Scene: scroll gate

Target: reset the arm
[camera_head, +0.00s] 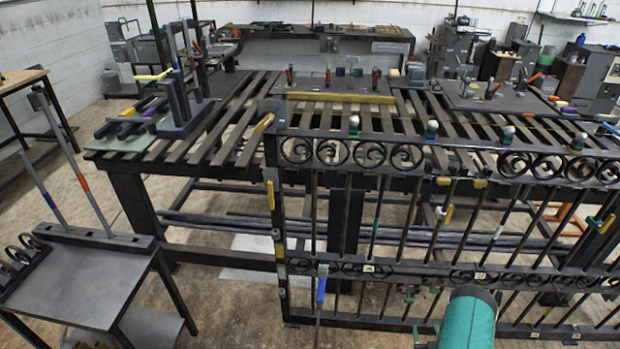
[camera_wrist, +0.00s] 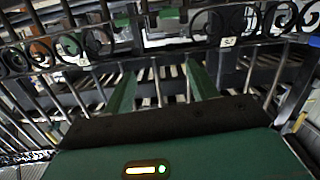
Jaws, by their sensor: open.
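My gripper (camera_wrist: 160,78) shows in the wrist view with its two green fingers apart and nothing seen between them. It faces the black scroll gate, and the gap between fingers and bars cannot be judged. In the head view a teal part of my arm (camera_head: 468,320) rises at the bottom, right of centre, in front of the gate's lower part. The scroll gate (camera_head: 377,183) stands upright against the near side of a slatted bench.
The slatted bench (camera_head: 190,150) fills the middle behind the gate, with tools and a yellow bar (camera_head: 340,97) on it. Clamps (camera_head: 270,196) sit along the gate's left post. A small dark table (camera_head: 85,270) stands at left. Open floor lies between it and the gate.

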